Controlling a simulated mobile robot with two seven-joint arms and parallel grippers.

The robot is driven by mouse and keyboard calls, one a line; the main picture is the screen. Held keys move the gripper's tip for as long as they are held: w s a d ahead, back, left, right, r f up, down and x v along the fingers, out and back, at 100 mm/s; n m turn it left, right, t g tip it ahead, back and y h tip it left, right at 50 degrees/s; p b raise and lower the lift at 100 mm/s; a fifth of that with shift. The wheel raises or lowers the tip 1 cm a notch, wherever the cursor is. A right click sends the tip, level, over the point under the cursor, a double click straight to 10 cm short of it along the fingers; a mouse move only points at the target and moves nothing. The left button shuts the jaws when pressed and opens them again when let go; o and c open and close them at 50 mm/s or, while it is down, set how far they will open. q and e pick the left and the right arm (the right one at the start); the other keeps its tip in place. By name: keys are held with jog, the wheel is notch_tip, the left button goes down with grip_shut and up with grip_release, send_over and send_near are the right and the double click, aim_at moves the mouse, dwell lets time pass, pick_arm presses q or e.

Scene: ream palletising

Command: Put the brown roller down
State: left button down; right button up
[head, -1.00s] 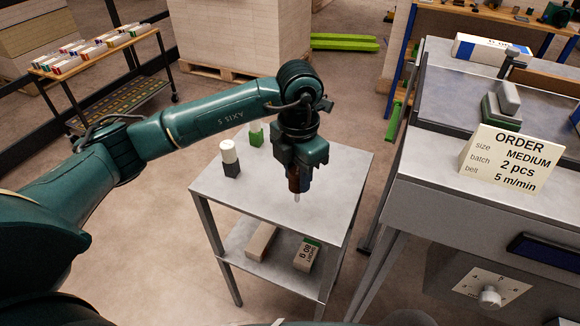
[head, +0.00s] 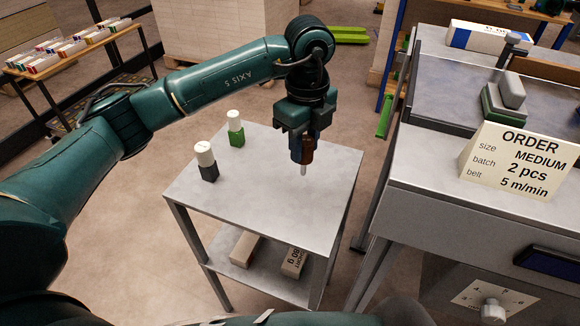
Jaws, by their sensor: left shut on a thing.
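My left gripper (head: 303,150) points down over the right part of a small grey table (head: 240,210). It is shut on the brown roller (head: 307,150), which hangs upright between the jaws with a thin pale tip at its lower end. The tip is close to the table top; I cannot tell whether it touches. Two other rollers stand upright on the table to the left: one with a dark base and white top (head: 206,162), and one with a green base and white top (head: 235,129). My right gripper is not in view.
The table's lower shelf holds wrapped packs (head: 294,262). A grey machine bench with an order sign (head: 520,160) stands at the right. A cart with reams (head: 70,48) is at the back left. The front of the table top is clear.

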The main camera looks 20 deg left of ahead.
aim_at(303, 175)
pick_arm(q)
notch_tip(303, 175, down, 4)
jog(key=shift+r, duration=0.1)
notch_tip(303, 175, down, 3)
jog(key=shift+p, duration=0.3)
jog(key=shift+f, duration=0.25)
jog(key=c, duration=1)
grip_release()
jog(key=shift+r, duration=0.1)
jog(key=shift+c, duration=0.2)
